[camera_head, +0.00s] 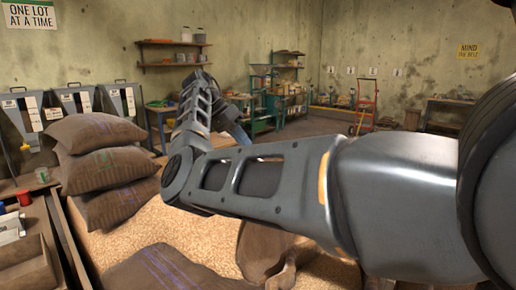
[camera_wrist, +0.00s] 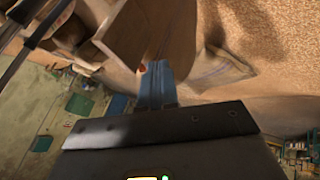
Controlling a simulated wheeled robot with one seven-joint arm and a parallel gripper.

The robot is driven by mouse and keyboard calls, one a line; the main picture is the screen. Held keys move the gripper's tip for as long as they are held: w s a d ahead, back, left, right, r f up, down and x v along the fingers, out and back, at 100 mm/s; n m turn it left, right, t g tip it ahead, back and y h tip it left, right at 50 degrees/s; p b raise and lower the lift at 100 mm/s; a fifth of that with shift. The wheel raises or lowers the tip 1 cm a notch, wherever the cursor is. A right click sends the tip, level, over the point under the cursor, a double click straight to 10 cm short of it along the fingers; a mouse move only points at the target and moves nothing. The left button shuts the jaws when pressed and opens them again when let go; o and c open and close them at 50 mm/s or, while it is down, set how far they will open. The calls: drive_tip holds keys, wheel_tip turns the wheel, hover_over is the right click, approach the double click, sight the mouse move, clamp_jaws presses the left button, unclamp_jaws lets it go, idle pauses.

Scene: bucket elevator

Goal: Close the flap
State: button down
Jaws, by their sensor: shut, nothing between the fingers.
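My gripper (camera_wrist: 155,72) shows in the wrist view as blue fingers held together, with nothing between them. In the head view its blue end (camera_head: 238,134) is partly hidden behind my arm. I cannot tell for certain whether this panel is the flap. The fingertips appear close to its left side, but contact is unclear. No flap can be made out in the head view, where my arm covers the middle.
Stacked brown sacks (camera_head: 100,135) stand at the left, by grey hoppers (camera_head: 75,102) along the wall. Another sack (camera_head: 165,270) lies in front on loose grain (camera_head: 200,232). A red hand truck (camera_head: 365,105) stands at the back. Open floor lies at the back right.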

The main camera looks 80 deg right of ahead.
drive_tip(key=shift+s+a+f+p, duration=0.2)
drive_tip(key=shift+s+f, duration=0.1)
drive_tip(key=shift+s, duration=0.55)
drive_tip(key=shift+s+a+f+p, duration=0.15)
drive_tip(key=shift+s+f, duration=0.1)
drive_tip(key=shift+s, duration=0.6)
drive_tip(key=shift+s+a+f+p, duration=0.2)
drive_tip(key=shift+s+f, duration=0.1)
drive_tip(key=shift+s, duration=0.55)
drive_tip(key=shift+s+d, duration=0.1)
